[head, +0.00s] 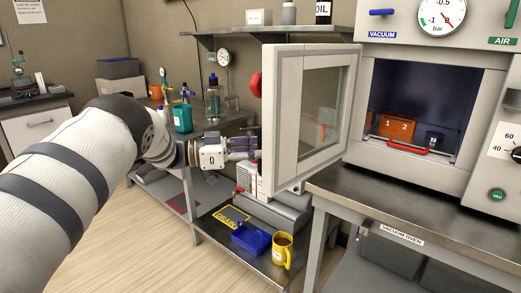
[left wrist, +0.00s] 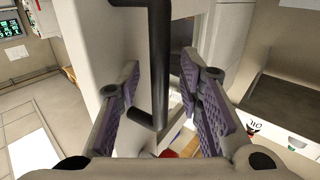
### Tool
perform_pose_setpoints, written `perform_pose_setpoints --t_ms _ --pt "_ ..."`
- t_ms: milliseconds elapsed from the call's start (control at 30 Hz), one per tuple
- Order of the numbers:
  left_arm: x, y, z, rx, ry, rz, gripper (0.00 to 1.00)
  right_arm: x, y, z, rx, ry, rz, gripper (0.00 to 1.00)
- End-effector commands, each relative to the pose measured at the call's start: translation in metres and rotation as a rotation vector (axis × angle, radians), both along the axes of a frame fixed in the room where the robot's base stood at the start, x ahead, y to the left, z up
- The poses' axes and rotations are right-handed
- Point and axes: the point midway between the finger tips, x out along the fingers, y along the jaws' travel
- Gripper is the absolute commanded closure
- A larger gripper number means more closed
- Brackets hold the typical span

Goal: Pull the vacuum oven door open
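The vacuum oven (head: 425,165) stands on a steel bench at the right in the head view. Its windowed door (head: 285,120) is swung wide open to the left, and the chamber is exposed. My left gripper (head: 250,147) is beside the door's left edge; its fingertips are partly hidden there. In the left wrist view, the dark bar handle (left wrist: 158,65) on the door (left wrist: 105,40) runs between the two spread fingers of my left gripper (left wrist: 160,75). Gaps show on both sides of the bar. The handle cannot be made out in the head view. My right gripper is not in view.
Inside the chamber are an orange block (head: 397,127) marked 1 and 2 and a red-handled item (head: 405,147). A pump (head: 270,205), blue tray (head: 250,238) and yellow mug (head: 282,250) are on the lower shelf below.

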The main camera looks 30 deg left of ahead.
Motion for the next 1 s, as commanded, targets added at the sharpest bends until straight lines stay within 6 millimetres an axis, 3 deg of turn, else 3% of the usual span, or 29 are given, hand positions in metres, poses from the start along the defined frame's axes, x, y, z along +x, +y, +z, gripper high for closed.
perform_pose_setpoints --t_ms 433,600,1000 --pt "-0.061 0.084 0.000 0.001 0.001 0.003 0.67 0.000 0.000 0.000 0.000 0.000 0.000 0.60" --pt "-0.069 0.094 0.000 -0.001 0.001 0.001 0.67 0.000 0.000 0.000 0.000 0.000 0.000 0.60" --pt "-0.069 0.094 -0.001 -0.002 0.001 0.003 0.67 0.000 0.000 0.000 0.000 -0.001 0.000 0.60"
